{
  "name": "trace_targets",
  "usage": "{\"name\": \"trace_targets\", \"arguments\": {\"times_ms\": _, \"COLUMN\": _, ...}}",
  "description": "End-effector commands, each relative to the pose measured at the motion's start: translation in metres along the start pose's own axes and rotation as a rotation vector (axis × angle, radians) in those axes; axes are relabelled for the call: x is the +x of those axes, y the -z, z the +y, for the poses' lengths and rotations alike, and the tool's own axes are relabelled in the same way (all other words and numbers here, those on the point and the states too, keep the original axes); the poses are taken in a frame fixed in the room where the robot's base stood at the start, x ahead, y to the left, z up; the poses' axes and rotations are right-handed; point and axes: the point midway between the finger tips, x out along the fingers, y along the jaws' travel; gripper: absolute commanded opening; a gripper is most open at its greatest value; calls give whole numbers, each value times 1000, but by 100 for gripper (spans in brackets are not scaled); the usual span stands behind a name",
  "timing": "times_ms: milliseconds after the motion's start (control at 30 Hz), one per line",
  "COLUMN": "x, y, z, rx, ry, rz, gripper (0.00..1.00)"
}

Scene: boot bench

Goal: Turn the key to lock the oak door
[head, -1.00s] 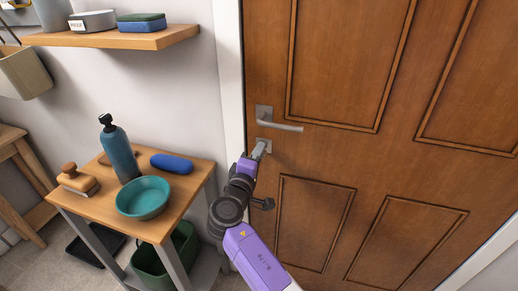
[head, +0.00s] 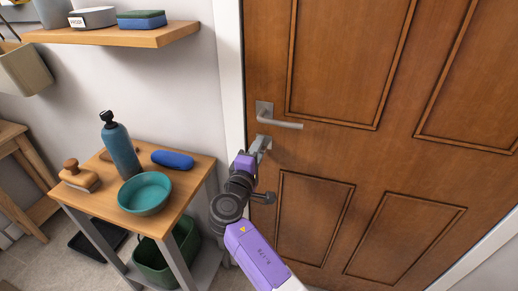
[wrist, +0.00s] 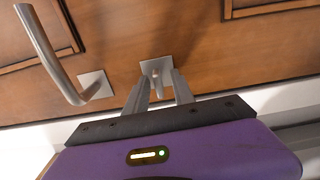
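The brown oak door (head: 390,150) stands closed in its white frame. Its lever handle (head: 285,124) points right in the head view and shows at the upper left of the wrist view (wrist: 50,55). Below the lever is a square lock plate (wrist: 145,65) with a small key (wrist: 157,78) standing out of it. My gripper (head: 262,143) is at the lock plate. In the wrist view my gripper (wrist: 161,80) has its two fingers apart, one on each side of the key, with a visible gap. In the head view the fingers hide the key.
A wooden side table (head: 90,190) left of the door carries a blue bottle (head: 120,152), a teal bowl (head: 145,193), a brush (head: 78,176) and a blue case (head: 172,159). A wall shelf (head: 120,36) is above. The floor holds a green bin (head: 152,262).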

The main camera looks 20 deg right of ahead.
Motion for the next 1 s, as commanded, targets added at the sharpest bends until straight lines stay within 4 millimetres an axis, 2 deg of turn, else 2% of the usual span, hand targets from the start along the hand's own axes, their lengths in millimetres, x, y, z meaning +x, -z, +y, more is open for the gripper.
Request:
{"name": "trace_targets", "arguments": {"times_ms": 367, "x": -4, "y": 0, "z": 1, "rx": 3, "ry": -1, "rz": 0, "gripper": 31}}
{"name": "trace_targets", "arguments": {"times_ms": 800, "x": -68, "y": 0, "z": 0, "rx": 2, "ry": 0, "rz": 0, "gripper": 31}}
{"name": "trace_targets", "arguments": {"times_ms": 1000, "x": -78, "y": 0, "z": 0, "rx": 1, "ry": 0, "rz": 0, "gripper": 31}}
